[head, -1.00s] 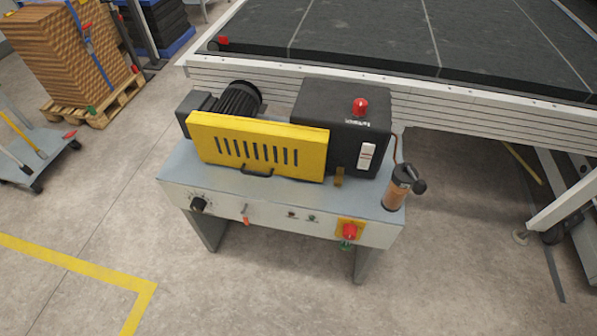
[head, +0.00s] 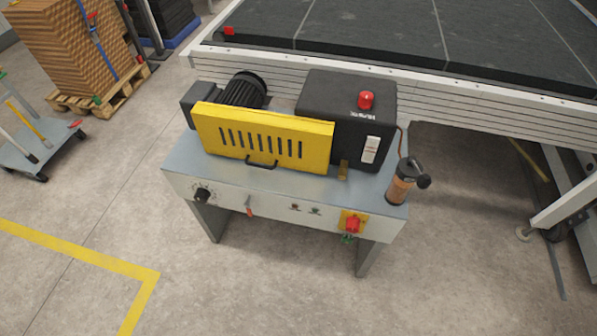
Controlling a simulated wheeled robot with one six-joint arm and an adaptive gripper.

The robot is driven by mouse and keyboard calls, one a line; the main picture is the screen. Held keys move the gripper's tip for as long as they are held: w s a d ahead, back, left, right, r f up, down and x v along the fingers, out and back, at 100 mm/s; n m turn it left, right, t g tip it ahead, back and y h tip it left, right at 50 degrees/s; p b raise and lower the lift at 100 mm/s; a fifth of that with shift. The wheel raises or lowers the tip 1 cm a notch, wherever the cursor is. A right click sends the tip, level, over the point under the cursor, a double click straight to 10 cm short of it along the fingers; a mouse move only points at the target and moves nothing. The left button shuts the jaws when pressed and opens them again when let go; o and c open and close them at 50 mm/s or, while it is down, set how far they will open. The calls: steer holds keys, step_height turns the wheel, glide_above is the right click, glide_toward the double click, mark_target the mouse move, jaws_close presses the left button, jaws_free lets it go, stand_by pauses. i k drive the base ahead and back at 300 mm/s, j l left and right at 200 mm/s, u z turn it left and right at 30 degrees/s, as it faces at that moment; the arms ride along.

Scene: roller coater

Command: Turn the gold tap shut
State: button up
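A small gold piece (head: 343,170), which looks like the gold tap, sits on the machine's grey top. It is just right of the yellow slotted cover (head: 262,138) and in front of the black housing (head: 343,108). It is too small to tell which way its handle is turned. My gripper is not in view.
A cup-like amber container with a black crank (head: 402,184) stands at the top's right end. The front panel has a black knob (head: 202,195), an orange-tipped lever (head: 250,208) and a red switch on yellow (head: 353,223). A long conveyor (head: 420,45) runs behind; the front floor is clear.

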mark_target(342, 174)
steer(key=i+j, duration=0.1)
steer(key=j, duration=0.25)
steer(key=i+j, duration=0.15)
steer(key=j, duration=0.15)
steer(key=i+j, duration=0.1)
steer(key=j, duration=0.25)
steer(key=i+j, duration=0.15)
steer(key=j, duration=0.15)
steer(key=z, duration=0.05)
